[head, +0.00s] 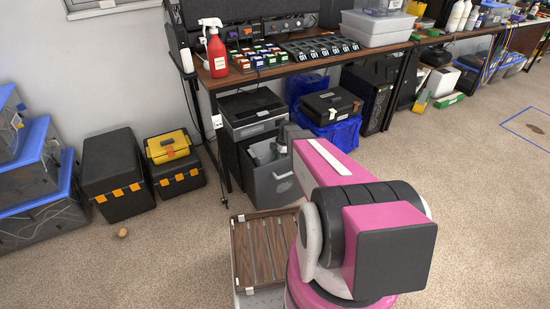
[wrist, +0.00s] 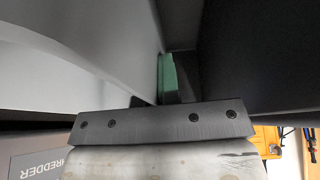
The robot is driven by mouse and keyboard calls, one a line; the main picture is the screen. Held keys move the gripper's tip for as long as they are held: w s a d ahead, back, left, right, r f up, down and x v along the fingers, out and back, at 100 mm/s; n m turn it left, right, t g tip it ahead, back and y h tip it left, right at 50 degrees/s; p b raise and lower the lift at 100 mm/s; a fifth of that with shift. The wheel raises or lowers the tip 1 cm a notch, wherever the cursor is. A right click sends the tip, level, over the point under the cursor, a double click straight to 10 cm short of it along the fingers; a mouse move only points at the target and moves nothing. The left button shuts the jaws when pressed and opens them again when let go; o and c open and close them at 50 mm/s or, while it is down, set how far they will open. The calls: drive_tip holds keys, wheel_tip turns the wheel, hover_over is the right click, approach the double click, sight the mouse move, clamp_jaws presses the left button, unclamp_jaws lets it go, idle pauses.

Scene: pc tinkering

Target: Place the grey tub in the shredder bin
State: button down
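The shredder (head: 252,110) stands under the desk, with its dark bin (head: 272,188) pulled open below it. My gripper (head: 281,148) reaches into the top of the bin, partly hidden by my pink arm. A pale grey thing, probably the grey tub (head: 262,152), shows inside the bin beside my gripper. In the wrist view, a large smooth pale grey surface (wrist: 70,60) fills the left side, close against a green fingertip (wrist: 167,76). The other fingertip is hidden, so I cannot tell whether my gripper holds the tub. A dark wall (wrist: 265,60) is at right.
A wooden slatted tray (head: 262,250) is in front of the bin. Black toolboxes (head: 117,175) and blue-lidded boxes (head: 40,170) stand at left. A black case (head: 331,105) on a blue crate is right of the shredder.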

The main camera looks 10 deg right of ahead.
drive_tip(key=c, duration=1.4)
unclamp_jaws()
drive_tip(key=shift+o, duration=0.2)
drive_tip(key=s+v, duration=0.1)
drive_tip(key=v, duration=1)
drive_tip(key=s+a+r+m+h, duration=0.1)
drive_tip(key=s+r+m, duration=0.1)
drive_tip(key=s+m, duration=0.5)
drive_tip(key=s+a+r+m+h, duration=0.1)
drive_tip(key=s+r+m+h, duration=0.1)
drive_tip(key=s+m, duration=0.5)
drive_tip(key=s+a+r+m+t+h, duration=0.1)
drive_tip(key=s+a+r+m, duration=0.1)
drive_tip(key=s+r+m, duration=0.2)
drive_tip(key=s+m, duration=0.3)
drive_tip(key=shift+r+m, duration=0.25)
drive_tip(key=shift+m, duration=0.05)
drive_tip(key=shift+s, duration=0.1)
